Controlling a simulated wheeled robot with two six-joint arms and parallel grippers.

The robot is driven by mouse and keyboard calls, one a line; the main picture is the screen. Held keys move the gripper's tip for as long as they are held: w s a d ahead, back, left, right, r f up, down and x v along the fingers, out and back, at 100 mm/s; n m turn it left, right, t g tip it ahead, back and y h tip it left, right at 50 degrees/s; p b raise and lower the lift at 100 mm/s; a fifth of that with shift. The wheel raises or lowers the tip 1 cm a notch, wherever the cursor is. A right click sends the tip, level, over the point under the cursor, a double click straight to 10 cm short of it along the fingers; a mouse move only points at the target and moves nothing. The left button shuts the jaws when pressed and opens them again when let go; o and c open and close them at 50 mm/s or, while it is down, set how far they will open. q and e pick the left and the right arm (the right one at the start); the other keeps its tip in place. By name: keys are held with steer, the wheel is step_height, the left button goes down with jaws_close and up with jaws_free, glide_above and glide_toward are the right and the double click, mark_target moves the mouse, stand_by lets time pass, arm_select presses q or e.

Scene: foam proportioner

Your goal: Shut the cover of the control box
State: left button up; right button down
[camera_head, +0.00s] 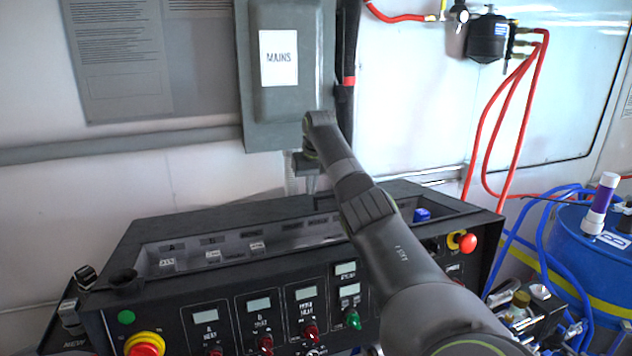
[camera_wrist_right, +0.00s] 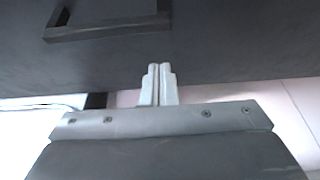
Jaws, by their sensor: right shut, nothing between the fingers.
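The black control box (camera_head: 190,230) stands below the wall, its sloped front full of displays and knobs. A long recess (camera_head: 290,236) in its upper part is open to view, with labels and small switches inside; my right arm crosses its right part. I cannot clearly make out a separate cover in the head view. My right gripper (camera_head: 308,172) is above the back of the box, below the grey MAINS box. In the right wrist view its fingers (camera_wrist_right: 158,85) are shut and empty, in front of a dark panel (camera_wrist_right: 220,60) with a handle-like bracket (camera_wrist_right: 105,28); contact is unclear.
The MAINS box (camera_head: 290,110) is on the wall directly behind my right gripper. A blue drum (camera_head: 590,260) with blue hoses stands at the right. Red hoses (camera_head: 490,130) hang on the right wall. Knobs and a red button (camera_head: 467,243) stick out of the front.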

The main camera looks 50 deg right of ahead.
steer(key=shift+s+f, duration=0.1)
steer(key=shift+s+a, duration=0.15)
steer(key=shift+s, duration=0.1)
steer(key=shift+s+a+r, duration=0.15)
steer(key=shift+s+r, duration=0.1)
steer(key=shift+s, duration=0.15)
steer(key=shift+s+a, duration=0.15)
steer(key=shift+s, duration=0.2)
steer(key=shift+s+a+r+p, duration=0.2)
steer(key=shift+s+a+p, duration=0.1)
steer(key=shift+s+p, duration=0.3)
arm_select(q)
step_height(320, 180, up, 2)
steer(key=shift+a+r, duration=0.15)
arm_select(e)
steer(key=shift+s+a, duration=0.1)
steer(key=shift+a, duration=0.05)
arm_select(q)
steer(key=shift+w, duration=0.5)
